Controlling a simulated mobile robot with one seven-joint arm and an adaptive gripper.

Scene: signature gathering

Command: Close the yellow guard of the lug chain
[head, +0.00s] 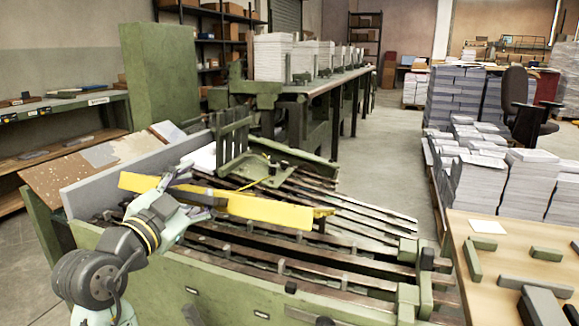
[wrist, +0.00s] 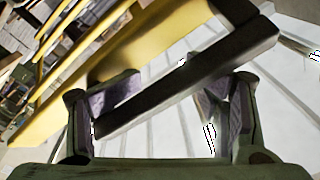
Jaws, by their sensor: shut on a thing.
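The yellow guard (head: 262,208) is a long yellow bar lying lengthwise above the dark rails of the green lug chain (head: 290,255). It stands somewhat above the rails, and its tilt is hard to judge. My gripper (head: 194,190) is at the guard's left part, reaching in from the lower left. In the wrist view the yellow guard (wrist: 125,60) runs diagonally, with a dark handle bar (wrist: 185,85) along it. My gripper's fingers (wrist: 170,105) are on either side of this bar and shut on it. The exact contact is partly hidden.
A green upright frame (head: 234,140) stands on the machine behind the guard. A brown sloping board (head: 95,170) is at the left. A wooden table (head: 500,245) with green pieces stands at the right. Paper stacks (head: 525,180) fill the right side; the floor aisle between is clear.

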